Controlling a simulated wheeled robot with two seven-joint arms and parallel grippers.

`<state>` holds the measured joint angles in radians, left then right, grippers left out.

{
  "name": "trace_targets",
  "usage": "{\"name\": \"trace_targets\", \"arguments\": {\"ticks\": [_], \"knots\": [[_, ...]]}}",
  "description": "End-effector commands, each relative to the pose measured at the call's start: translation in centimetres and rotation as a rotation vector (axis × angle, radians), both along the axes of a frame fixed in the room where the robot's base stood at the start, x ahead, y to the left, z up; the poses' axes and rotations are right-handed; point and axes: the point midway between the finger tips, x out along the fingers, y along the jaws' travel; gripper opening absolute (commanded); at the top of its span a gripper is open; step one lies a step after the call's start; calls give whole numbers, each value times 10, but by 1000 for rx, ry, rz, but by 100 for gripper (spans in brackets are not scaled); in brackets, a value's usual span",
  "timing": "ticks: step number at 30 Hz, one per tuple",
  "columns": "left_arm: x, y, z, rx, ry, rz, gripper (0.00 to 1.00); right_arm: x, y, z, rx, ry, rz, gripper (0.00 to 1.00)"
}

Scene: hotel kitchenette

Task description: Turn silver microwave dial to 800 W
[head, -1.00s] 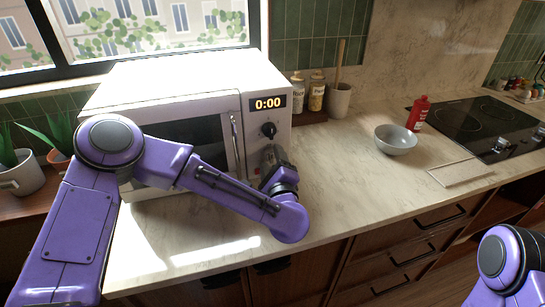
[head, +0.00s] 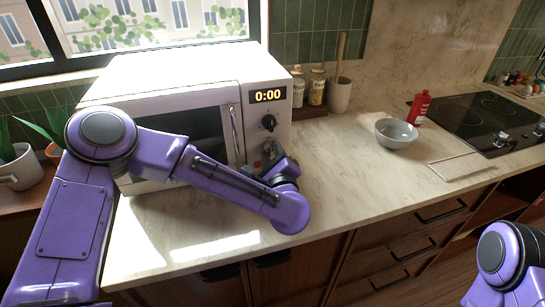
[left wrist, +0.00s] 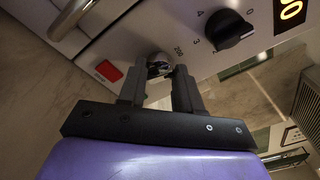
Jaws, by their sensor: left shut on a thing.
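The white microwave (head: 170,85) stands on the counter under the window. Its silver dial (left wrist: 158,64) shows in the left wrist view, low on the control panel, with a "200" mark beside it. My left gripper (left wrist: 158,78) is shut on this dial, one finger on each side. The fingers hide part of the dial, so its pointer setting cannot be read. In the head view my left wrist covers the silver dial. The black dial (head: 269,123) sits above it and also shows in the left wrist view (left wrist: 229,29). My right gripper is out of the picture.
The display (head: 268,95) reads 0:00. A red button (left wrist: 108,71) is close beside the gripper. The door handle (head: 235,135) is left of the panel. A grey bowl (head: 396,133) and a red bottle (head: 419,108) stand right, beyond clear counter.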

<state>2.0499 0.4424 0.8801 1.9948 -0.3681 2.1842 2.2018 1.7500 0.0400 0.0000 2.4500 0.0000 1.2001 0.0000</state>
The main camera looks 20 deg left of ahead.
Motion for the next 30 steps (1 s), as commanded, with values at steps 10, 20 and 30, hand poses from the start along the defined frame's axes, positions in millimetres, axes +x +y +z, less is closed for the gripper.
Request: {"name": "trace_targets", "arguments": {"ticks": [10, 20, 30], "knots": [[0, 0, -3, 267, 181, -1, 3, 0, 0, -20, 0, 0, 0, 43], [0, -1, -1, 527, 358, -1, 3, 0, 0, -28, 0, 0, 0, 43], [0, -1, 1, 795, 539, -1, 3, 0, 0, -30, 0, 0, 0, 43]]}}
